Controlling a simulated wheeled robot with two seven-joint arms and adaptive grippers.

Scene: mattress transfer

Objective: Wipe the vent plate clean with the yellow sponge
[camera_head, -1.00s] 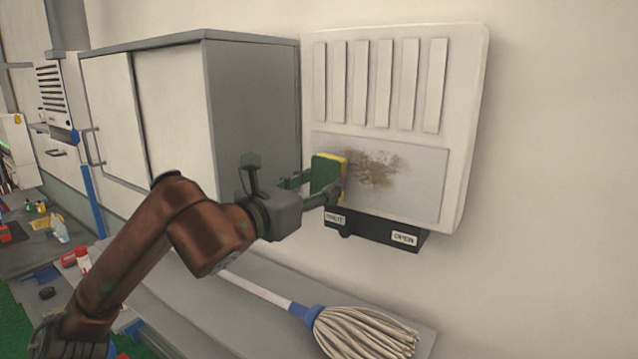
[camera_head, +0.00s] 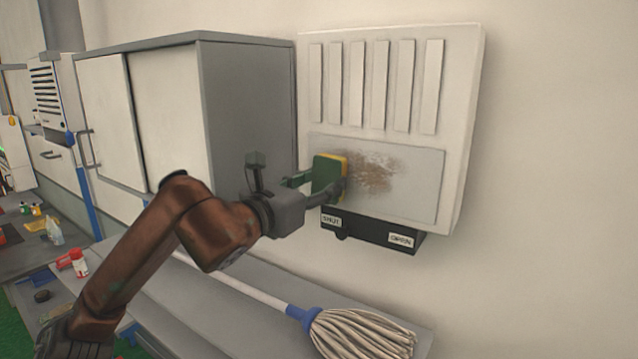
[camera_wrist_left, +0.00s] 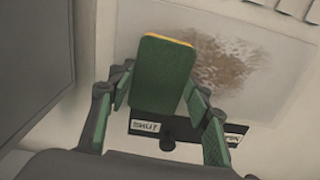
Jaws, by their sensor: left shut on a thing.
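The vent plate (camera_head: 415,185) is a grey panel low on a white wall unit. A brown dirt smear (camera_head: 372,172) covers its left-middle part; the smear also shows in the left wrist view (camera_wrist_left: 228,68). My left gripper (camera_head: 325,186) is shut on the sponge (camera_head: 326,177), which has a green side toward me and a yellow side toward the plate. The sponge is at the plate's left part, just left of the smear. In the left wrist view the sponge (camera_wrist_left: 163,75) stands between both fingers; whether it touches the plate is hidden. My right gripper is not in view.
A black strip (camera_head: 372,230) with "SHUT" and "OPEN" labels and a knob sits under the plate. A grey cabinet (camera_head: 250,115) stands close on the left. A mop (camera_head: 350,332) lies on the grey shelf below. The wall on the right is clear.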

